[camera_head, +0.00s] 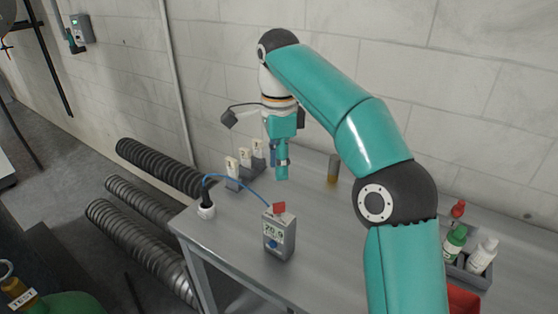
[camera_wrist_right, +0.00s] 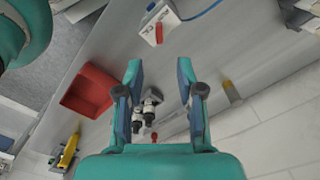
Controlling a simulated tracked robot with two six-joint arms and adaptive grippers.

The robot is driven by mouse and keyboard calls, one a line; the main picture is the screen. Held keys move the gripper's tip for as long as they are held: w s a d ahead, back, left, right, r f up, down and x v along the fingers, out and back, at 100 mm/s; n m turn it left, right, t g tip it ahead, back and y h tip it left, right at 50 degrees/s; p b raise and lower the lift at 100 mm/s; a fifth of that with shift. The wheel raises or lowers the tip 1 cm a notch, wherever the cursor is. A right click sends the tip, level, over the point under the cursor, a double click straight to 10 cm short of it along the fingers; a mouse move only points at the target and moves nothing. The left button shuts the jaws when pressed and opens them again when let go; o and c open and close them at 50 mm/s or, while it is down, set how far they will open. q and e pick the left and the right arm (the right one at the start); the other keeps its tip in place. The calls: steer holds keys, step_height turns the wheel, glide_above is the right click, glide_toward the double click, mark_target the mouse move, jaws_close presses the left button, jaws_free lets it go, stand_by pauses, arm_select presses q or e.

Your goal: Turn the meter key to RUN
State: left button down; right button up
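The meter (camera_head: 289,242) is a grey box standing on the table, with a display reading 20.9 and a round blue spot on its front. A red piece (camera_head: 279,208), which may be the key, stands up from its top. In the right wrist view the meter (camera_wrist_right: 170,14) is at the top, with the red piece (camera_wrist_right: 159,33) at its near edge. My right gripper (camera_head: 281,174) points down over the table, behind the meter and apart from it. In the right wrist view its fingers (camera_wrist_right: 160,78) are spread and empty. I cannot read the key's position. My left gripper is not in view.
A blue tube runs from the meter to a white-and-black fitting (camera_head: 206,208). Labelled blocks (camera_head: 233,168) stand behind on the left, and an amber vial (camera_head: 333,168) at the back. A bottle caddy (camera_head: 467,272) and a red tray (camera_wrist_right: 84,91) lie to the right. The table's middle is clear.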

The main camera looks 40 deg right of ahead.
steer(key=shift+r, duration=0.2)
steer(key=o, duration=0.4)
steer(key=shift+c, duration=0.2)
step_height(320, 180, up, 5)
steer(key=n+p, duration=0.5)
steer(key=n, duration=1.3)
glide_above(279, 204)
step_height(279, 204, down, 17)
steer(key=b, duration=0.3)
steer(key=shift+b, duration=0.3)
